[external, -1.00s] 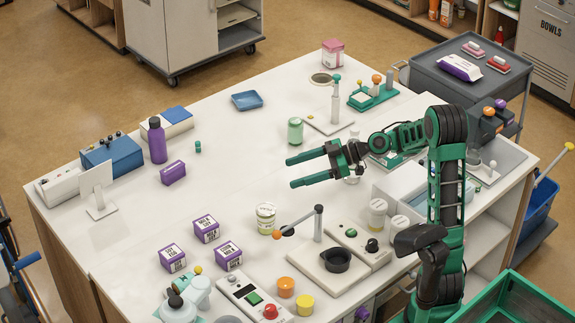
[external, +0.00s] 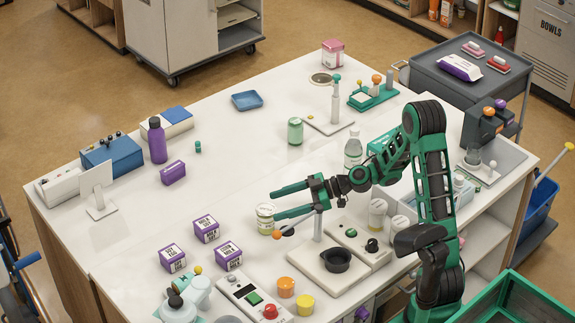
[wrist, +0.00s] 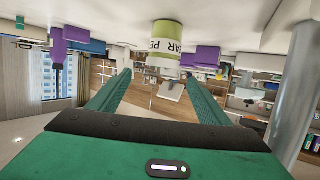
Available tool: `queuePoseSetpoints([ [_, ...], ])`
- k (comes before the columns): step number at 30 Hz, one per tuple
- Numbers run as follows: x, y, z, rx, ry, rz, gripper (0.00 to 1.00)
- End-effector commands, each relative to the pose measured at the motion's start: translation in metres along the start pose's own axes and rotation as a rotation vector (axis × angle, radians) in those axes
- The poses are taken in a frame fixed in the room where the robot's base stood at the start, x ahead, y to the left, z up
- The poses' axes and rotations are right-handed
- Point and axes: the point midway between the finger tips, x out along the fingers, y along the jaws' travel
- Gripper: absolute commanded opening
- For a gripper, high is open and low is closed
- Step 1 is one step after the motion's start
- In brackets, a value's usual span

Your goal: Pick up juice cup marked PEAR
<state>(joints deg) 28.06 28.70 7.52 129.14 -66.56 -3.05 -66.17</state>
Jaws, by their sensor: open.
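The juice cup (external: 265,217) is a short jar with a pale lid and a green-yellow body. It stands upright on the white counter. In the wrist view the cup (wrist: 166,40) appears upside down, with "AR PE" readable on its white label. My gripper (external: 276,207) is open and empty, its two green fingers pointing left at the cup. One fingertip is close beside the cup in the external view; contact cannot be told. In the wrist view my gripper (wrist: 158,76) has the cup ahead, roughly between its fingers.
Purple boxes (external: 206,229) stand left of the cup. A post with an orange-tipped arm (external: 318,222) rises close to the right, beside my gripper. A green jar (external: 295,131) stands farther back. The counter's middle is clear.

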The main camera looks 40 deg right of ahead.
Motion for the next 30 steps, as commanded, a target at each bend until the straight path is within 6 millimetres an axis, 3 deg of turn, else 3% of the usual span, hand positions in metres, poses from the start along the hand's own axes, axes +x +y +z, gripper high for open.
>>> queuePoseSetpoints([
  [7,0.014,-0.001,0.001,-0.001,0.0,0.0,0.71],
  [16,0.052,-0.002,0.002,-0.001,0.0,-0.001,0.71],
  [23,0.055,-0.001,0.003,-0.001,0.0,0.002,0.71],
  [30,0.055,-0.001,0.003,-0.001,0.0,0.002,0.22],
])
